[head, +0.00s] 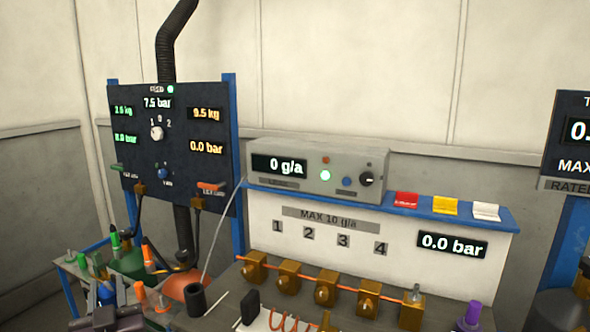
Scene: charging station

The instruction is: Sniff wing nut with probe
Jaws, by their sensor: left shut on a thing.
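My left gripper (108,319) shows at the bottom left, dark grey and partly cut off by the picture edge. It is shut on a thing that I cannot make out. The grey leak detector (318,165) reads 0 g/a, with a green light lit. A thin pale line (220,230) runs down from it toward a black cylinder (195,300) on the bench; I cannot make out the probe tip. Several brass blocks (327,287) sit along a copper pipe. A small grey fitting (416,293), possibly the wing nut, stands on the rightmost one. My right gripper is not in view.
A dark gauge panel (170,180) stands behind a side stand crowded with green and orange fittings (140,291). Red, yellow and white cards (445,207) lie on the blue shelf. A black block (250,305) and a purple-topped item (473,313) are on the bench.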

